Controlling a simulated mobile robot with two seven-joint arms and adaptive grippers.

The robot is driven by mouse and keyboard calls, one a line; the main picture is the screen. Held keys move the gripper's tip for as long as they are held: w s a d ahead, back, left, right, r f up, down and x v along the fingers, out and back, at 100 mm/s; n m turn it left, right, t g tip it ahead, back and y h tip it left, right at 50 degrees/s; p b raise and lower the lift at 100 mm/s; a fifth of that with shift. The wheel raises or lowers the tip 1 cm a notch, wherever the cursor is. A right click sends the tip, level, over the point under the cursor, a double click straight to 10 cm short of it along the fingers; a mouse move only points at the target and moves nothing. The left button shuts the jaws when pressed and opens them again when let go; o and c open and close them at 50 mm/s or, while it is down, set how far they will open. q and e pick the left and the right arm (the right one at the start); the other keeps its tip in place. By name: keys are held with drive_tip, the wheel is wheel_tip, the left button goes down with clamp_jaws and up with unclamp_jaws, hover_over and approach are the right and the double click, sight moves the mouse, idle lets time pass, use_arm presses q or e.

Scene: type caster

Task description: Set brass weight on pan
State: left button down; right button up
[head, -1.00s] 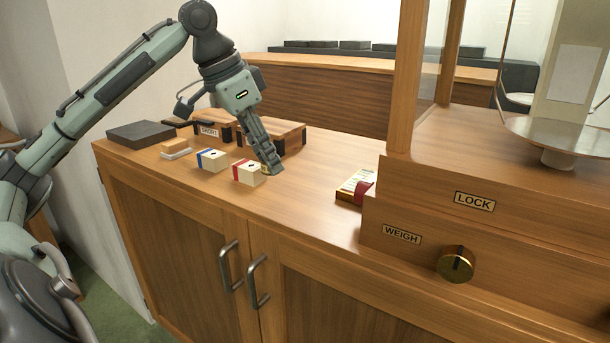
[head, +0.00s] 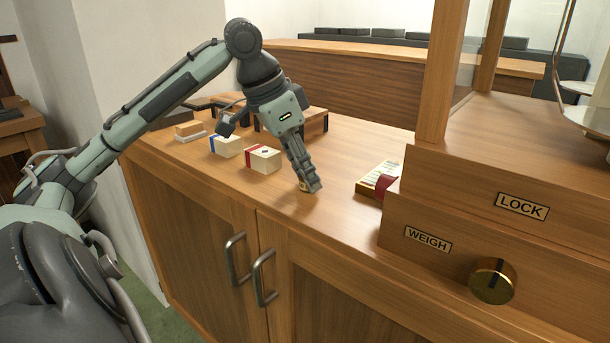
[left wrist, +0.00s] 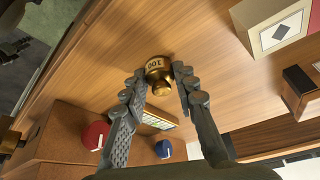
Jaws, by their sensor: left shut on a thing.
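The brass weight (left wrist: 158,72), with a number on its side, sits between the fingertips of my left gripper (left wrist: 160,82) in the left wrist view. In the head view my left gripper (head: 311,187) points down over the counter, shut on the weight, which is mostly hidden behind the fingers. I cannot tell whether the weight touches the counter. The metal pan (head: 590,122) of the balance is at the right edge of the head view, partly cut off, well to the right of the gripper. My right gripper is not in view.
White blocks with a red band (head: 263,160) and a blue band (head: 226,146) stand left of the gripper. A small case with a red strap (head: 372,187) lies between gripper and balance. The wooden balance housing (head: 455,210) carries a brass knob (head: 493,281) and a post (head: 457,75).

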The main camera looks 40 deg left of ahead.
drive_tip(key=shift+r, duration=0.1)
use_arm(q)
drive_tip(key=c, duration=1.6)
unclamp_jaws()
drive_tip(key=o, duration=0.4)
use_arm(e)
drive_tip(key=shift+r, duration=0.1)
use_arm(q)
drive_tip(key=shift+r, duration=0.15)
drive_tip(key=p+v, duration=0.1)
drive_tip(key=v, duration=1)
drive_tip(key=shift+s+a+r, duration=0.1)
drive_tip(key=shift+s+r, duration=0.15)
drive_tip(key=shift+r, duration=0.1)
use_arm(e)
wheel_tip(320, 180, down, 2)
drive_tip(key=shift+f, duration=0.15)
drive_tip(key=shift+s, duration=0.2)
